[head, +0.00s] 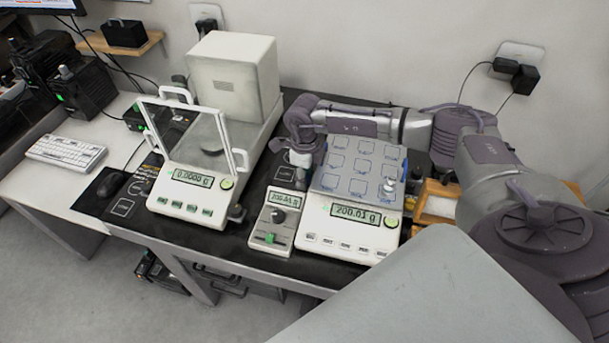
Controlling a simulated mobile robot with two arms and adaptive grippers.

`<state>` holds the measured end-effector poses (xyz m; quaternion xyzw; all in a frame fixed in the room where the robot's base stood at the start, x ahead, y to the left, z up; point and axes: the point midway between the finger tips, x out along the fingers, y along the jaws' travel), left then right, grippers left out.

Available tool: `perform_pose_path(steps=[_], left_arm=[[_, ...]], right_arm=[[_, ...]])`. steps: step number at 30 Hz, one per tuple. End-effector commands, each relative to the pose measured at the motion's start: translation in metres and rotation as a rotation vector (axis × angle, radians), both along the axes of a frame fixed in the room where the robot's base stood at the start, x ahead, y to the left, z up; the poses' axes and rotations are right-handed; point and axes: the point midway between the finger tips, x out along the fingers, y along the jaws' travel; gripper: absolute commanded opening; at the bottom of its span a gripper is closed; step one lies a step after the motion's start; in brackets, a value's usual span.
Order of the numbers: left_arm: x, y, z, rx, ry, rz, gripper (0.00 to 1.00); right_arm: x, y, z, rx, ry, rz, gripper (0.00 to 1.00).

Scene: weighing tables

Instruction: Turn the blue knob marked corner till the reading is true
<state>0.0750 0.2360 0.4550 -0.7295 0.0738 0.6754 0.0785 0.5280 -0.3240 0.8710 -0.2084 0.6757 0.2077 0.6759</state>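The right balance (351,229) is white with a grey-blue pan (357,166) marked in squares. Its display (356,215) reads about 200.01 g. A small shiny metal weight (389,185) stands at the pan's right side. My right arm comes in from the right and reaches behind the pan. My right gripper (301,160) points down at the pan's left edge, by the back left of the balance. Its fingertips are too small and dark to tell open from shut. I cannot make out a blue knob; it may be hidden near this gripper. My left gripper is out of view.
A small box (272,239) with a black knob, a green switch and a display stands left of the balance. Further left is a glass-doored balance (191,208) reading 0.0000 g. A wooden tray (433,189) stands to the right. A keyboard (65,152) lies far left.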

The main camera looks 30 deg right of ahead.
Motion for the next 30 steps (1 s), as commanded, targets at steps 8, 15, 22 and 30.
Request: perform_pose_path(steps=[8,15,22,30], left_arm=[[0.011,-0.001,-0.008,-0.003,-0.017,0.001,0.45],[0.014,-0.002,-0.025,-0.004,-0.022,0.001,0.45],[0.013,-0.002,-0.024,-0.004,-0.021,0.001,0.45],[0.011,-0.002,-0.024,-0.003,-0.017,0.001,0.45]], right_arm=[[0.000,0.000,-0.003,0.001,-0.001,0.048,0.00],[0.000,0.000,-0.002,0.001,-0.001,0.245,0.00],[0.000,0.001,0.001,0.001,-0.001,0.263,0.00],[0.000,0.001,0.001,0.001,-0.001,0.261,0.45]])
